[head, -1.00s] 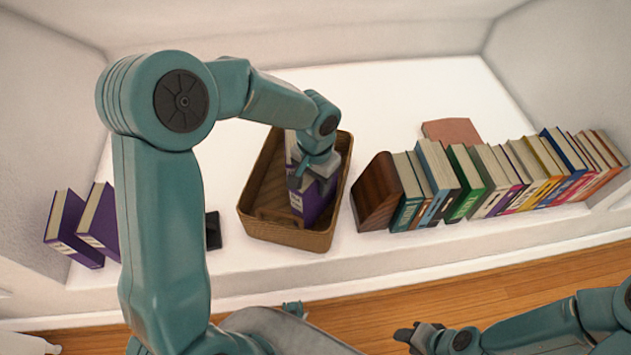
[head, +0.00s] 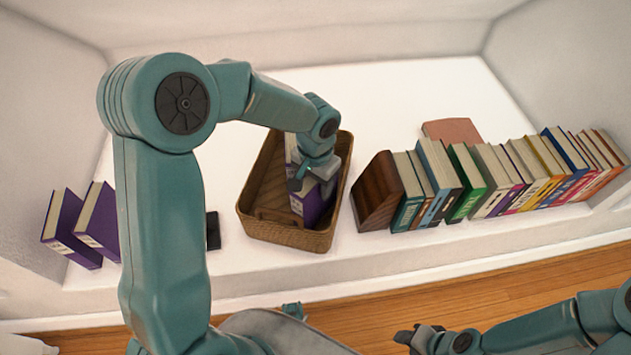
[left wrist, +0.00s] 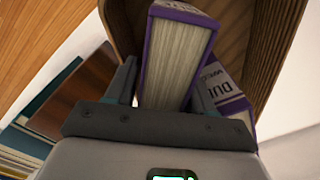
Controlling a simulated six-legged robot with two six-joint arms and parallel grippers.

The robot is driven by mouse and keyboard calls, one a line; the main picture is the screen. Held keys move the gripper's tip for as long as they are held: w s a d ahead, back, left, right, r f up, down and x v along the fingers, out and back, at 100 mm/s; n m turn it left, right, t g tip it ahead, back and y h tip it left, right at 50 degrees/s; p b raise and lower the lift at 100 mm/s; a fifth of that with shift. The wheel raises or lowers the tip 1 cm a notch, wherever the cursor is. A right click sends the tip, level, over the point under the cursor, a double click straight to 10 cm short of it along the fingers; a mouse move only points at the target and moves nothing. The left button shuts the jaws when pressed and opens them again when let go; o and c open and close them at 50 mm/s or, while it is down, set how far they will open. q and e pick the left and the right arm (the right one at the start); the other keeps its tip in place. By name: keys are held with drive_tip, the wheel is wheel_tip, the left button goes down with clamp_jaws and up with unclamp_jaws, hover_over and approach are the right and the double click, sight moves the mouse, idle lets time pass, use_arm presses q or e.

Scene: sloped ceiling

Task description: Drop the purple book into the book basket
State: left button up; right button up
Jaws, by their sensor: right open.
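The brown woven book basket (head: 256,190) stands on the white ledge. My left gripper (head: 303,182) reaches down into it. A purple book (head: 308,207) shows inside under the gripper. In the left wrist view, a purple book (left wrist: 178,55) with pale pages is between the two fingers (left wrist: 162,92), very close to both; I cannot tell whether they grip it. My right gripper (head: 405,338) is open and empty at the bottom of the head view.
Two purple books (head: 64,225) (head: 98,218) lean at the left end of the ledge. A dark bookend (head: 213,230) stands left of the basket. Right of it are a wooden bookend (head: 376,192) and a row of several books (head: 465,180). The ledge behind the basket is clear.

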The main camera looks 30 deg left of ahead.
use_arm(q)
wheel_tip(320, 180, up, 13)
drive_tip(key=p, duration=0.4)
drive_tip(key=shift+r, duration=0.1)
idle(0.5)
